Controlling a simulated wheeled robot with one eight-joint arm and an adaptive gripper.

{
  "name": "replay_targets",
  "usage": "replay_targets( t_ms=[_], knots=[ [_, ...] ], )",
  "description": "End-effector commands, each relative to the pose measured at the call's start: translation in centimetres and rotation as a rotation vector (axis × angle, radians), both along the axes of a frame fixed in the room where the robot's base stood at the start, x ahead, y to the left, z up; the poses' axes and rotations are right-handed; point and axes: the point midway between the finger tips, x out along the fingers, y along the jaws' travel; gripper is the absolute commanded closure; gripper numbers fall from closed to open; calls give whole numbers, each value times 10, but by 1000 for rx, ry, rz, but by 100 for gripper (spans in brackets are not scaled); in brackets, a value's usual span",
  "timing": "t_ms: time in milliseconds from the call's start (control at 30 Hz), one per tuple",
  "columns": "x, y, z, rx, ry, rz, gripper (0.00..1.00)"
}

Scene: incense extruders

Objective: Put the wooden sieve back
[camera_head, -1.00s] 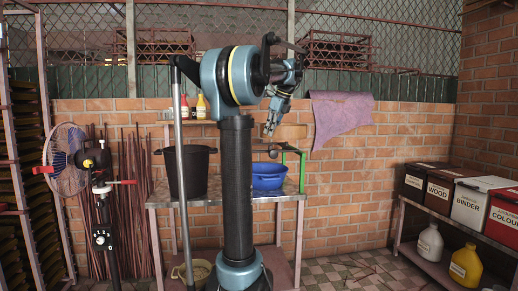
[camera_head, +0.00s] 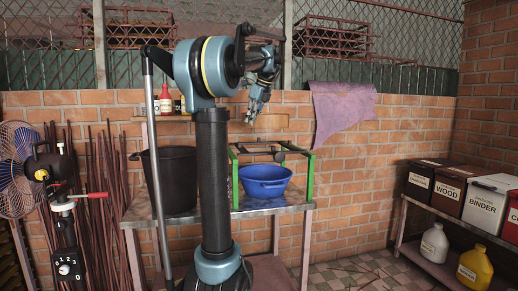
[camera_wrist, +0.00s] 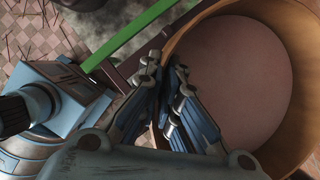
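The wooden sieve (camera_wrist: 236,84), a round wooden hoop with a pinkish-brown mesh, fills the right of the wrist view. In the head view it shows side-on as a light brown band (camera_head: 272,121), just right of and below my gripper (camera_head: 256,108). In the wrist view my gripper (camera_wrist: 164,70) has its fingers close together on the near-left rim, and the rim runs between them. The sieve appears held in the air above the green frame (camera_head: 310,178), whose bar also shows in the wrist view (camera_wrist: 130,35). The fingers hide part of the rim.
A blue basin (camera_head: 265,182) stands on the table (camera_head: 285,206) by the green frame, with a black bucket (camera_head: 178,180) left of it. Bottles (camera_head: 168,100) stand on a wall shelf. A fan (camera_head: 17,170) is at left; labelled boxes (camera_head: 485,200) are at right.

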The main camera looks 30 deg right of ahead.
Motion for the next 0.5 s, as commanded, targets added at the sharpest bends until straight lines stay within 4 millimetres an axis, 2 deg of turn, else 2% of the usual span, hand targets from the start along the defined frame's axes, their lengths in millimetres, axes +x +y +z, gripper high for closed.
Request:
replay_targets(
  t_ms=[367,500],
  knots=[
    [1,2,-1,0,0,3,100],
    [1,2,-14,0,0,3,100]
  ],
)
